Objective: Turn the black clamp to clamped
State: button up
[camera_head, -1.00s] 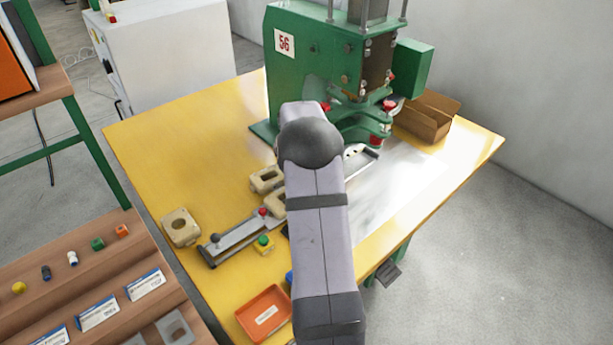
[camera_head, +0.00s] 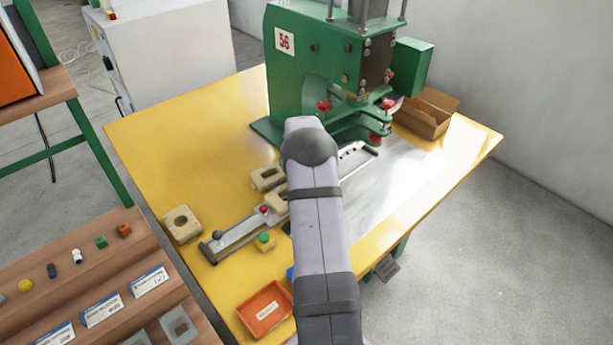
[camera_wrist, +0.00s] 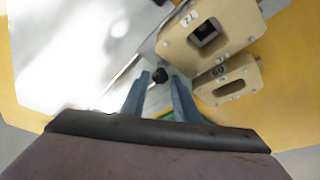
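In the wrist view a small black clamp knob (camera_wrist: 160,75) stands on a pale metal strip, just beyond and between my fingertips. My gripper (camera_wrist: 160,82) is open, its two blue-grey fingers apart with nothing held. Whether a finger touches the knob I cannot tell. In the head view my arm hides the gripper. The long metal fixture (camera_head: 240,230) lies on the yellow table, with a dark knob (camera_head: 217,235) at its left end and a red knob (camera_head: 264,209) farther along. I cannot tell whether the dark end knob is the one in the wrist view.
Two beige blocks (camera_wrist: 212,32) (camera_wrist: 228,82) stand close right of the knob in the wrist view. A green press (camera_head: 315,65) stands behind the fixture. A green button box (camera_head: 264,240), an orange tray (camera_head: 265,309) and an open carton (camera_head: 427,112) are on the table.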

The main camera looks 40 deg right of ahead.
grip_shut()
jog(key=shift+s+d+n+t+y+p, duration=0.1)
jog(key=shift+n+t+y+p, duration=0.4)
jog(key=shift+n, duration=0.9)
